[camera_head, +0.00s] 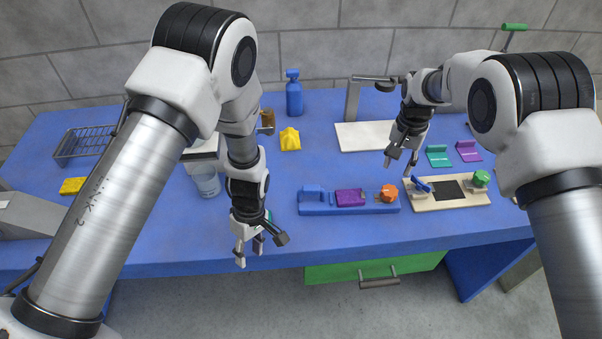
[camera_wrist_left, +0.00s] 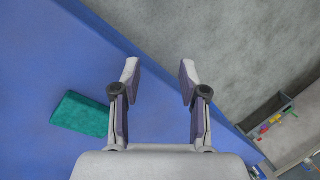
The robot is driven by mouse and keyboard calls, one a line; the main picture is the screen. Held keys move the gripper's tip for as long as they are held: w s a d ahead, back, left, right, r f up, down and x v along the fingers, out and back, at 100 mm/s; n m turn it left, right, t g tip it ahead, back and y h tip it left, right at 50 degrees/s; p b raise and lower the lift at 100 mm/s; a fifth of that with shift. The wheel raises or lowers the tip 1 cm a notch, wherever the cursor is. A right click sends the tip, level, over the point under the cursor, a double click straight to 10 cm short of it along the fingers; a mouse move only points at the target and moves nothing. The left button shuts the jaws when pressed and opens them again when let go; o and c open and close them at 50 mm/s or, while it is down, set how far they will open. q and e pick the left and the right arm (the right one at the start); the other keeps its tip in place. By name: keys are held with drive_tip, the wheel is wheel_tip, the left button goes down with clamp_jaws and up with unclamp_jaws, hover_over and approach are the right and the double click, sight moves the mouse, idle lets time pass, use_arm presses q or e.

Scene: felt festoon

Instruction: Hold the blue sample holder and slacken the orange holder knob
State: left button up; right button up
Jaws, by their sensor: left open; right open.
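The blue sample holder (camera_head: 320,209) lies on the blue table near its front edge in the head view. It carries a purple block (camera_head: 350,197) in its middle and a raised blue part at its left end. The orange holder knob (camera_head: 388,193) is at its right end. My left gripper (camera_head: 251,254) is open and empty at the table's front edge, left of the holder. In the left wrist view its two fingers (camera_wrist_left: 160,80) are apart with nothing between them. My right gripper (camera_head: 401,159) is open above the table, behind and slightly right of the orange knob.
A beige board (camera_head: 452,203) with a green knob (camera_head: 481,178) stands right of the holder. A glass beaker (camera_head: 206,181) stands left, behind my left gripper. A teal block (camera_wrist_left: 81,114) lies on the table in the left wrist view. A green drawer (camera_head: 330,272) is below the table.

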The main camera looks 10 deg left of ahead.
sight(299, 190)
use_arm(q)
drive_tip(key=w+d+r+n+t, duration=0.1)
drive_tip(key=w+d+r+n, duration=0.1)
drive_tip(key=w, duration=0.4)
drive_tip(key=w+d+r+n+t, duration=0.1)
drive_tip(key=w+d+r+n, duration=0.1)
drive_tip(key=w, duration=0.4)
drive_tip(key=w+d+r+n+t, duration=0.1)
drive_tip(key=w+d+r, duration=0.3)
drive_tip(key=w, duration=0.1)
drive_tip(key=shift+w+r+n+h, duration=0.2)
drive_tip(key=shift+w+n+h, duration=0.1)
drive_tip(key=shift+w+n, duration=0.1)
drive_tip(key=shift+w+d+f, duration=0.1)
drive_tip(key=shift+w+f, duration=0.05)
drive_tip(key=shift+w, duration=0.2)
wheel_tip(299, 190, down, 6)
drive_tip(key=shift+s+f, duration=0.15)
drive_tip(key=shift+f, duration=0.55)
use_arm(e)
drive_tip(key=shift+s+r, duration=0.3)
use_arm(q)
drive_tip(key=shift+c, duration=0.3)
drive_tip(key=shift+r, duration=0.1)
clamp_jaws()
use_arm(e)
drive_tip(key=shift+s, duration=0.1)
